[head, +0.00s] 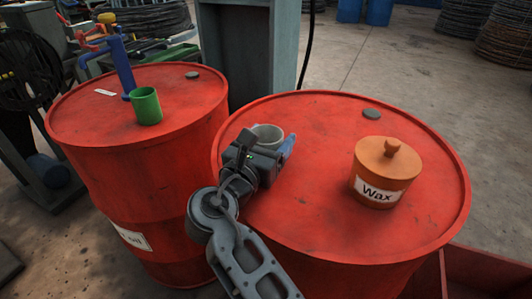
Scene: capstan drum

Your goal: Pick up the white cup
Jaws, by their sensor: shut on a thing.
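The white cup (268,132) stands at the left part of the right red drum's top (320,199), partly hidden behind my gripper. Only its rim and upper inside show; it looks upright. My gripper (265,155) is at the cup, shut on it, with a blue fingertip showing at the right. The cup's lower part is hidden, so I cannot tell whether it touches the drum top.
An orange lidded pot marked Wax (380,175) stands on the same drum, to the right. A second red drum (140,160) at left bears a green cup (146,107) and a blue stand (121,65). A grey-green post (236,50) rises behind.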

